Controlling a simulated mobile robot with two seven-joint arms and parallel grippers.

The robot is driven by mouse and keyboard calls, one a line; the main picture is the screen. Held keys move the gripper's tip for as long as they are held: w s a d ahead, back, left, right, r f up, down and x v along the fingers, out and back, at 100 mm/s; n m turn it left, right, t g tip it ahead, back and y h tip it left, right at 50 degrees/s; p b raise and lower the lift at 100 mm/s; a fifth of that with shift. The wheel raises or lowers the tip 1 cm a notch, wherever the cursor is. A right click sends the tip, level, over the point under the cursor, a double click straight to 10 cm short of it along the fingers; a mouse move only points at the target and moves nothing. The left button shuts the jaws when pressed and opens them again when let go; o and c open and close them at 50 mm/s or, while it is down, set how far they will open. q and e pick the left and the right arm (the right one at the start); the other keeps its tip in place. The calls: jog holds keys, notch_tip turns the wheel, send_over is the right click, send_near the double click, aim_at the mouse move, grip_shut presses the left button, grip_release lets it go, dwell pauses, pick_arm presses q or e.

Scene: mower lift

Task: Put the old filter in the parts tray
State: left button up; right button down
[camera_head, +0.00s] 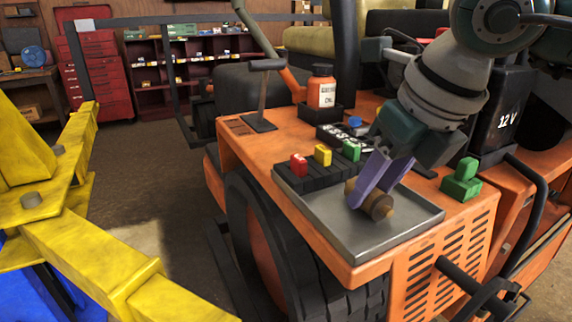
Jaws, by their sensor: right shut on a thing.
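My right gripper (367,200) comes in from the upper right, its purple fingers pointing down and shut on the old filter. The old filter (380,207) is a small brown cylinder, partly hidden by the fingers. It is inside the outline of the parts tray in the picture; I cannot tell whether it touches the floor of the tray. The parts tray (372,244) is a shallow grey metal tray on the orange mower deck. My left gripper is not in view.
A black rack (316,181) with red, yellow and green pieces borders the tray's back left. A green block (461,186) sits to the right. A yellow lift arm (100,262) fills the left. The tray's front is bare.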

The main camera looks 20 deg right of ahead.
jog(key=shift+f, duration=0.1)
jog(key=shift+c, duration=2.3)
grip_release()
jog(key=b+v, duration=0.1)
jog(key=v, duration=1.1)
